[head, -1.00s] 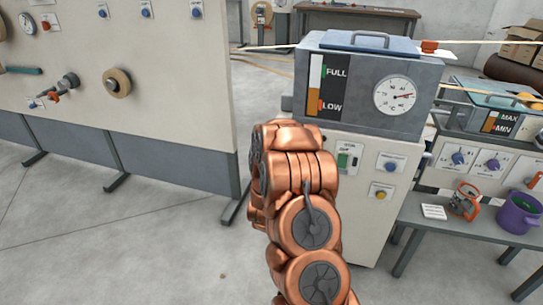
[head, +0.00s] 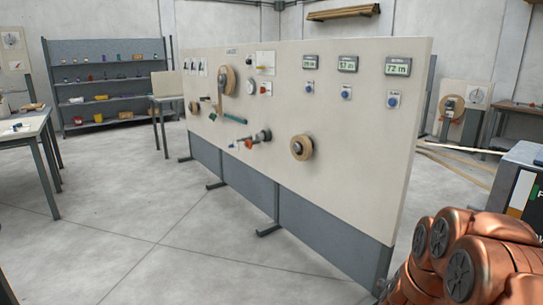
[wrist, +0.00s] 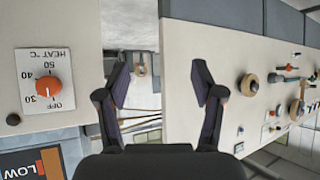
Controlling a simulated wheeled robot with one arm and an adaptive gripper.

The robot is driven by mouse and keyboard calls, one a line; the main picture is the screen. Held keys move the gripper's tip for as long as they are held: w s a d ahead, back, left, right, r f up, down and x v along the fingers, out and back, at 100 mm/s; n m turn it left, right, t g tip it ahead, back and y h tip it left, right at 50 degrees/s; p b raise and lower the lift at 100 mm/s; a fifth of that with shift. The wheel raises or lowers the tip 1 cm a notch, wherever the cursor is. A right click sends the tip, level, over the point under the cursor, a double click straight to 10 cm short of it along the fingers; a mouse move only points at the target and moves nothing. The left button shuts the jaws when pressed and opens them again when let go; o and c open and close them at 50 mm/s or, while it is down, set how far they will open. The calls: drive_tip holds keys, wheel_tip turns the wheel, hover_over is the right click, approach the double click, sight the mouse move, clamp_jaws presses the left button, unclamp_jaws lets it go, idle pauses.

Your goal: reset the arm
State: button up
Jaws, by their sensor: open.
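My gripper (wrist: 161,88) shows in the wrist view with its two dark fingers spread wide apart and nothing between them. The wrist view looks out sideways, with a pale panel on each side of the fingers. My copper-coloured arm is at the lower right of the head view; the gripper itself does not show there.
A long panel (head: 330,110) with dials, knobs and displays stands across the middle of the head view. In the wrist view an orange heat knob (wrist: 47,86) is at left. Open floor (head: 130,225) lies in front of the panel.

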drive_tip(key=s+a+r+n+g+y, duration=0.35)
drive_tip(key=s+a+g+y, duration=0.2)
drive_tip(key=s+a, duration=0.95)
drive_tip(key=s+a+r+n+g, duration=0.1)
drive_tip(key=s+a+r+g, duration=0.1)
drive_tip(key=s, duration=0.6)
drive_tip(key=s+a+r+g, duration=0.1)
drive_tip(key=s+r+g, duration=0.2)
drive_tip(key=s, duration=0.5)
drive_tip(key=s+a+r+n+g, duration=0.1)
drive_tip(key=s+a+r+g, duration=0.1)
drive_tip(key=s, duration=0.6)
drive_tip(key=s+p+v, duration=0.2)
drive_tip(key=p+v, duration=0.7)
drive_tip(key=s+r+p+v, duration=0.1)
drive_tip(key=s+p+v, duration=0.1)
drive_tip(key=p+v, duration=0.7)
drive_tip(key=shift+s+r+t, duration=0.3)
drive_tip(key=shift+r+t, duration=0.15)
drive_tip(key=shift+r, duration=0.2)
